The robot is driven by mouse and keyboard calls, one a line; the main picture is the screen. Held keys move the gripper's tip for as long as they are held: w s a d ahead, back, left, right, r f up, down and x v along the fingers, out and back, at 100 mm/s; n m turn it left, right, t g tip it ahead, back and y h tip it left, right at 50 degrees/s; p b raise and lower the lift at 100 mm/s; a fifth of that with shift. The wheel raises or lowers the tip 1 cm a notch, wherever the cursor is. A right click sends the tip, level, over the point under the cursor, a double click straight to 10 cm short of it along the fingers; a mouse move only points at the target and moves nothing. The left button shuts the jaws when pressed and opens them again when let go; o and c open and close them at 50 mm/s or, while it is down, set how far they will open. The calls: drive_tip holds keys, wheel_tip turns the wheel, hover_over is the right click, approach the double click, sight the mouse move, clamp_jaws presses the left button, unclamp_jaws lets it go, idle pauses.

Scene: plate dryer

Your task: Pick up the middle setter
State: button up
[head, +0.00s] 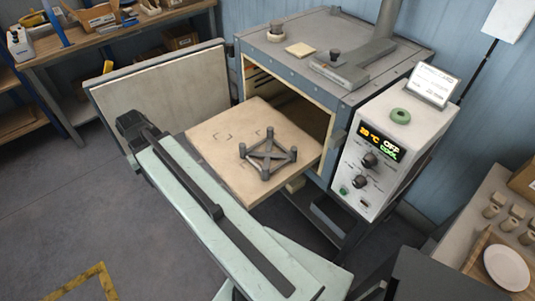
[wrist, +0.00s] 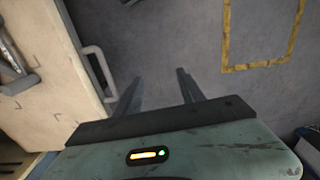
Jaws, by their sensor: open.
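A dark square frame with short upright posts, apparently the setter (head: 267,155), rests on the pale slab (head: 215,150) in front of the open dryer. Only one such frame shows on the slab in the head view. Corner marks show on the bare part of the slab. In the wrist view, part of a dark object that looks like the same setter (wrist: 10,58) shows at the left edge, on the pale slab (wrist: 60,75). My gripper (wrist: 160,76) is open and empty, its two fingers apart over the floor, to the right of the slab.
The dryer (head: 345,60) stands behind, its door (head: 160,85) swung open to the left. A control box (head: 390,150) is at its right. A grey handle (wrist: 100,70) sticks out beside the slab. A white plate (head: 506,267) lies far right. Open floor (head: 50,210) is at left.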

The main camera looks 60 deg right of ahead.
drive_tip(key=s+d+m, duration=0.2)
drive_tip(key=d, duration=0.8)
drive_tip(key=m+b, duration=0.1)
drive_tip(key=m, duration=0.7)
hover_over(269, 150)
drive_tip(key=shift+d+f, duration=0.25)
drive_tip(key=shift+f, duration=0.55)
drive_tip(key=f+b, duration=0.8)
drive_tip(key=shift+a+f, duration=0.1)
drive_tip(key=shift+a, duration=0.1)
drive_tip(key=shift+r, duration=0.2)
clamp_jaws()
